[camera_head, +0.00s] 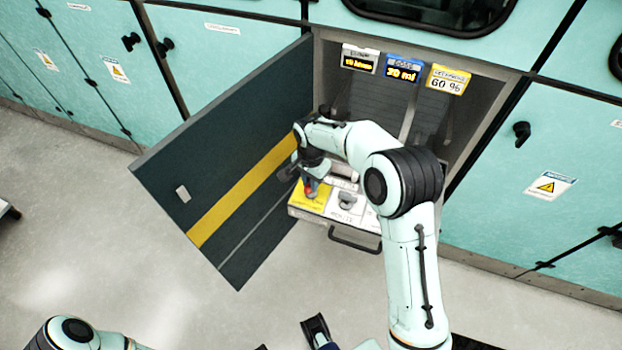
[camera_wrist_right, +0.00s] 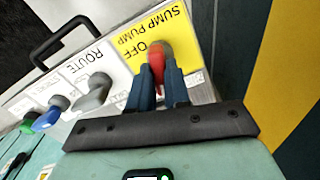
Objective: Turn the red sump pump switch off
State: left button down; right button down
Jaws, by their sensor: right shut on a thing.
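The red sump pump switch (camera_wrist_right: 156,62) sits on a yellow plate (camera_wrist_right: 178,26) marked SUMP PUMP, with the word OFF printed beside the handle. My right gripper (camera_wrist_right: 158,88) is shut on the red handle, with one dark blue finger on each side. In the head view my right gripper (camera_head: 311,187) is over the yellow plate at the left end of the pulled-out panel (camera_head: 307,215). The exact switch position is partly hidden by the fingers. Dark parts at the bottom edge of the head view may be my left gripper (camera_head: 316,328); its fingers do not show clearly.
Beside the switch is a grey ROUTE knob (camera_wrist_right: 92,93); blue (camera_wrist_right: 47,119) and green (camera_wrist_right: 15,137) knobs lie farther left. A black handle (camera_head: 354,240) fronts the panel. The open cabinet door (camera_head: 225,165) stands close left of my right gripper. Three displays (camera_head: 403,69) hang above.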

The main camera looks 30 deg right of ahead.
jog(key=m+p, duration=0.1)
jog(key=m, duration=0.2)
jog(key=shift+r+m, duration=0.15)
jog(key=shift+m, duration=0.25)
jog(key=m+p, duration=0.2)
jog(key=m, duration=0.1)
jog(key=shift+m, duration=0.3)
jog(key=m+p, duration=0.2)
jog(key=m, duration=0.2)
jog(key=shift+w+p, duration=0.1)
jog(key=shift+p, duration=0.3)
pick_arm(q)
notch_tip(320, 180, up, 8)
jog(key=w+p, duration=0.2)
jog(key=shift+w+r, duration=0.15)
pick_arm(e)
jog(key=shift+m, duration=1.8)
jog(key=c, duration=1.1)
grip_release()
